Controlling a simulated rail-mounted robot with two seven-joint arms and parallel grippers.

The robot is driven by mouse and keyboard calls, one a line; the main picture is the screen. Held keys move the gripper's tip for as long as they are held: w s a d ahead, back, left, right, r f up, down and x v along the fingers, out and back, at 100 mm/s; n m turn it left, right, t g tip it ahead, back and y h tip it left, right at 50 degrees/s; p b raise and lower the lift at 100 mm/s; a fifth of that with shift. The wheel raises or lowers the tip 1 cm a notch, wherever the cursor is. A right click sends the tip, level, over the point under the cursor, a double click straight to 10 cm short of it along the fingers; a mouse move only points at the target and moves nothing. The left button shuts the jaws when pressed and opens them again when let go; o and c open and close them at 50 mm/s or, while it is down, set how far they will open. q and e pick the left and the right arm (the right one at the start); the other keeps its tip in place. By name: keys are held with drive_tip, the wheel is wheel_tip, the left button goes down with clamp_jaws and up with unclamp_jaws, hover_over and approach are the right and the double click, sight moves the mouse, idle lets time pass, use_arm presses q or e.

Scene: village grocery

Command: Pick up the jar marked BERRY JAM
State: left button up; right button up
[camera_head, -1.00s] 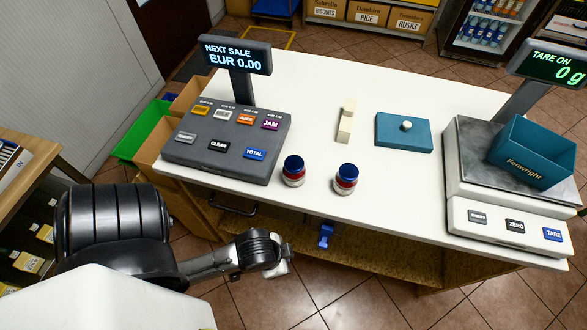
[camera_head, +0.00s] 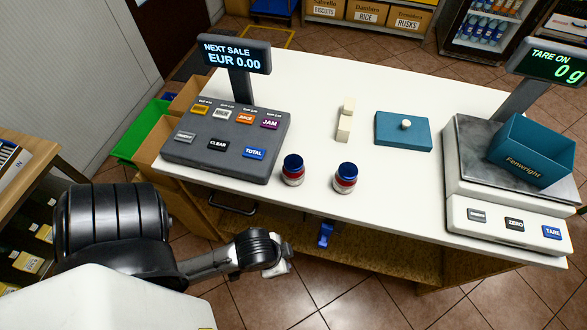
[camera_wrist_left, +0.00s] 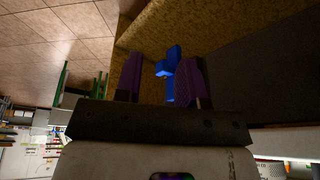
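Two similar jars with blue lids and red and white labels stand upright on the white counter (camera_head: 390,205): a left jar (camera_head: 293,171) and a right jar (camera_head: 346,178). Their label text is too small to read, so I cannot tell which one is marked BERRY JAM. My left gripper (camera_head: 283,262) is in front of the counter and below its top edge, apart from both jars. In the left wrist view its two purple fingers (camera_wrist_left: 161,62) are spread, with no jar between them. My right gripper is not in view.
A blue object (camera_head: 326,235) is under the counter's front edge; the wrist view shows it beyond the fingers (camera_wrist_left: 168,75). A till (camera_head: 228,140) stands left of the jars.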

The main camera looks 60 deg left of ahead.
use_arm(q)
drive_tip(key=o, duration=1)
drive_tip(key=shift+d, duration=0.2)
